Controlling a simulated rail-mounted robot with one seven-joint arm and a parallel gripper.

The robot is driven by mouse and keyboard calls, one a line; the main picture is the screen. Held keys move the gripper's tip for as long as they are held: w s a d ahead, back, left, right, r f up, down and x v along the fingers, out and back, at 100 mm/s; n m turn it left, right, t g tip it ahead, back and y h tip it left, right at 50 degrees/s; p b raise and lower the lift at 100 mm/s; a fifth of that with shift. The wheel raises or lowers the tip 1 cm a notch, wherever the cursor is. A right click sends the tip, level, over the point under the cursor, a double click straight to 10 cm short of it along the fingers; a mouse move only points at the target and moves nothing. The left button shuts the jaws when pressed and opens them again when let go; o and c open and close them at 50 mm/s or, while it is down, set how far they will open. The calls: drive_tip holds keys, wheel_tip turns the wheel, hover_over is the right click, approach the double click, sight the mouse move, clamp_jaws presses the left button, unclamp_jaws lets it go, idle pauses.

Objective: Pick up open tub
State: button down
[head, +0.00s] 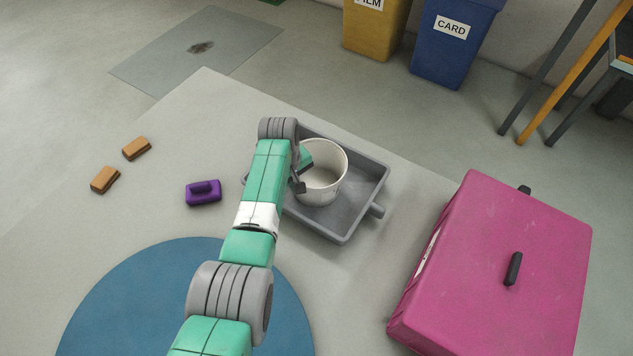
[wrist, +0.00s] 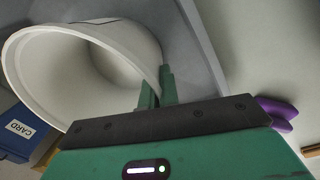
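The open tub (head: 338,186) is a white, empty, round bucket in the grey tray (head: 343,232) in the head view. In the wrist view, the tub (wrist: 70,58) fills the upper left, its wide mouth toward the camera. My gripper (wrist: 158,86) is at the tub's rim, one green finger inside the mouth and one outside. The fingers are close together with the thin wall between them, so it looks shut on the rim. In the head view, my arm hides part of the tray and most of the gripper. Whether the tub's base touches the tray is unclear.
A purple handled block (head: 203,192) and two orange-brown blocks (head: 136,148) (head: 105,180) lie left. A pink case (head: 505,265) stands at right. Yellow (head: 375,28) and blue CARD (head: 450,45) bins stand behind. A blue round mat (head: 115,310) lies in front.

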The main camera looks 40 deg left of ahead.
drive_tip(key=shift+r, duration=0.1)
wheel_tip(320, 180, up, 10)
drive_tip(key=p, duration=0.5)
